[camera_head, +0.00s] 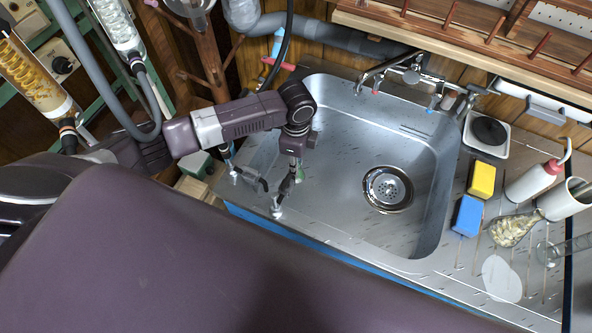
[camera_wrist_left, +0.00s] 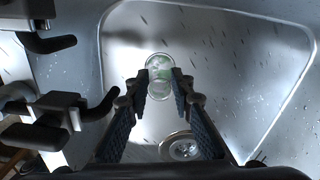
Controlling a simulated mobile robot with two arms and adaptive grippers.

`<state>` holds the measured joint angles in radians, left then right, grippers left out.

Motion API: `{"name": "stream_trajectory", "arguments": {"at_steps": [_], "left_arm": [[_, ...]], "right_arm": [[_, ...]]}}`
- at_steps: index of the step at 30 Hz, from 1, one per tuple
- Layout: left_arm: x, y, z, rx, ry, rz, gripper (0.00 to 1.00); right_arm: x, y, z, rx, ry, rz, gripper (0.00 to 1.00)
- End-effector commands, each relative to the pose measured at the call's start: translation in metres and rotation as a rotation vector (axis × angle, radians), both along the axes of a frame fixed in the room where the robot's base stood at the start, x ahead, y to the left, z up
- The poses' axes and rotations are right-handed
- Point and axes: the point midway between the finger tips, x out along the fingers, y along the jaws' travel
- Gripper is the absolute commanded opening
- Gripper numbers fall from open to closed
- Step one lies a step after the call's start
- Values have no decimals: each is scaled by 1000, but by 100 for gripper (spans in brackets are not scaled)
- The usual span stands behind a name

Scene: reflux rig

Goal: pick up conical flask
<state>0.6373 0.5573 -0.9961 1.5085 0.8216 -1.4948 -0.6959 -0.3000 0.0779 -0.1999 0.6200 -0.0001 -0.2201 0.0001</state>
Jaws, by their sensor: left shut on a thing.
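The conical flask (camera_wrist_left: 160,66) is clear glass with a greenish tint, seen between my left fingers in the left wrist view. Only a small greenish part of it (camera_head: 299,175) shows in the head view; the gripper hides the rest. My left gripper (camera_head: 287,187) points down at the left side of the steel sink and is shut on the flask. In the left wrist view its two dark ribbed fingers (camera_wrist_left: 160,88) are on either side of the glass. I cannot tell whether the flask touches the sink. My right gripper is not in view.
The sink (camera_head: 345,150) has a round drain (camera_head: 388,189) and otherwise looks empty. Small black-handled taps (camera_head: 277,208) stand close to the left gripper. A blue sponge (camera_head: 467,215), a yellow sponge (camera_head: 481,180) and a white bottle (camera_head: 530,182) are on the right-hand drainboard.

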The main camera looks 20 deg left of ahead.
Motion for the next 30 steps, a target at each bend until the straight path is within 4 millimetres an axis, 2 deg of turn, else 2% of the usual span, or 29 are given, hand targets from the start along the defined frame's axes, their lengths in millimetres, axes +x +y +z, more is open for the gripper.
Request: {"name": "stream_trajectory", "arguments": {"at_steps": [1,6,12,15,22,30], "left_arm": [[2,0,17,-1,-5,-1,0],[1,0,63,0,-5,0,0],[1,0,106,-2,-3,0,0],[1,0,122,0,-3,-1,0],[0,0,143,0,-1,2,0],[0,0,147,0,0,1,0]], "right_arm": [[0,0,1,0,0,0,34],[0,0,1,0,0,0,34],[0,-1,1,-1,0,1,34],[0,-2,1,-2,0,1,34],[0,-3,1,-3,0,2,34],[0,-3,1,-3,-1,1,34]]}}
